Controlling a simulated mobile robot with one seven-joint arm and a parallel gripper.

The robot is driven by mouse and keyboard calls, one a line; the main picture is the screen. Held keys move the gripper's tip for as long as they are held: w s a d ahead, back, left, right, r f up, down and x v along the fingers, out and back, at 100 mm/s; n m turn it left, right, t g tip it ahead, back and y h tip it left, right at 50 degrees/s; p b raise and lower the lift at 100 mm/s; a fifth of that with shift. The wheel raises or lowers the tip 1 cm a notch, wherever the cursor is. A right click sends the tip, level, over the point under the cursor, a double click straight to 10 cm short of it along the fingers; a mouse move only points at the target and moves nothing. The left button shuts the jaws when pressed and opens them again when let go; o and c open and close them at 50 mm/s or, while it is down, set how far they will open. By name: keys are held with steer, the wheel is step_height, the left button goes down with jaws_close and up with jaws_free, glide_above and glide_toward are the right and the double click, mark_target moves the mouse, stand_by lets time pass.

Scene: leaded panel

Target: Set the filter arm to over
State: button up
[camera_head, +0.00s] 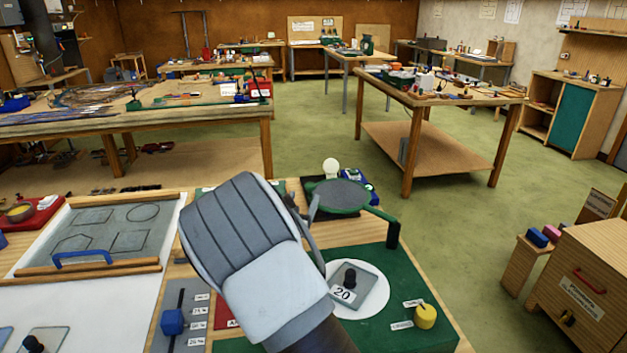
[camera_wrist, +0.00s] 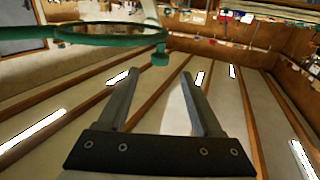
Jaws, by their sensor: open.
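The filter arm (camera_head: 383,213) is green and ends in a round, green-rimmed grey filter (camera_head: 342,194). A black upright (camera_head: 393,235) stands at its right end, on the green board (camera_head: 372,320). In the head view the filter appears behind the white disc (camera_head: 374,302), not over it. A square glass piece (camera_head: 357,277) labelled 20, with a black knob, lies on the disc. My gripper (camera_head: 303,208) is just left of the filter, its fingers partly hidden by my wrist. In the wrist view the fingers (camera_wrist: 160,76) are apart and empty, with the filter's rim (camera_wrist: 110,40) beyond them.
A white bulb (camera_head: 331,167) stands behind the filter. A yellow knob (camera_head: 425,316) with two small labels sits at the board's front right. A blue slider (camera_head: 173,321) and a glass panel (camera_head: 105,228) lie to the left.

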mark_target(312, 183)
steer(key=x, duration=1.1)
steer(key=shift+p, duration=0.35)
jaws_close()
stand_by(0.8)
